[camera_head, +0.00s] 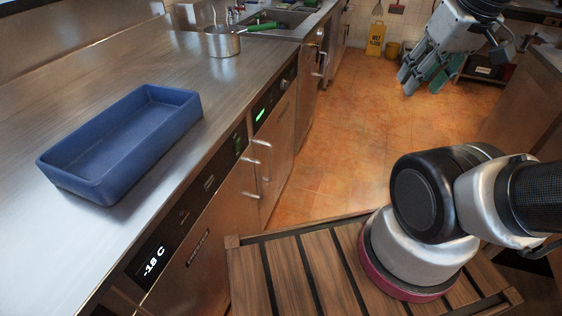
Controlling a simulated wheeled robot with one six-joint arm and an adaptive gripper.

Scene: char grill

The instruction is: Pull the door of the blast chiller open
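A steel under-counter unit with a lit "-18 C" display (153,262) stands at the lower left. I cannot read its label, so I cannot be sure it is the blast chiller. Its front panel (205,270) looks flush and shut. Beyond it are steel fronts with bar handles (251,195) and a green display (261,114). My gripper (422,84) hangs at the upper right over the floor, fingers pointing down-left. Its fingers look apart with nothing between them. It is well away from the unit fronts and touches none of them.
A blue tray (112,188) and a steel pot (222,45) stand on the counter (215,90). A sink lies at the back. The tiled floor (340,130) between the counters is clear. A yellow wet-floor sign (376,39) stands far back.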

